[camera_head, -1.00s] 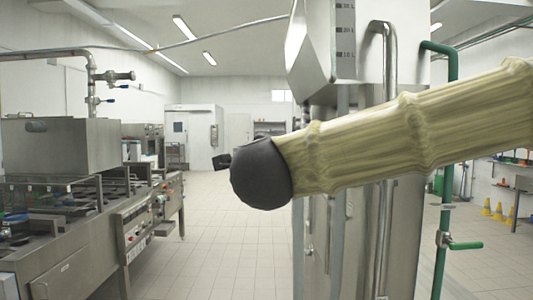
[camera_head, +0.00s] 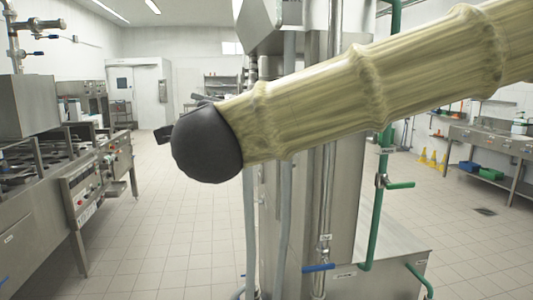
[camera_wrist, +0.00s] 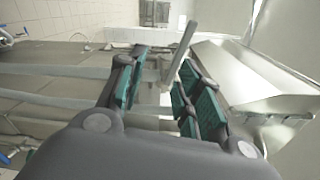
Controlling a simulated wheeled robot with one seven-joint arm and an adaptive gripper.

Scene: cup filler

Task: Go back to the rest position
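My arm in its beige sleeve crosses the head view from the right edge and ends in a dark rounded joint. Only a small dark piece shows beyond that joint, and my gripper's fingers are hidden there. In the wrist view my gripper (camera_wrist: 160,78) has its two teal-padded fingers apart, with a clear gap and nothing held between them. A steel machine (camera_head: 305,215) with upright pipes stands behind my arm in the head view. A slanted steel hopper or trough (camera_wrist: 250,80) lies right of the fingers in the wrist view; I cannot tell its distance.
A steel cooking line (camera_head: 75,185) runs along the left. A green pipe with a valve handle (camera_head: 400,185) stands right of the machine. A steel bench (camera_head: 490,145) and yellow cones (camera_head: 432,158) are farther right. Tiled floor (camera_head: 170,240) is clear between cooking line and machine.

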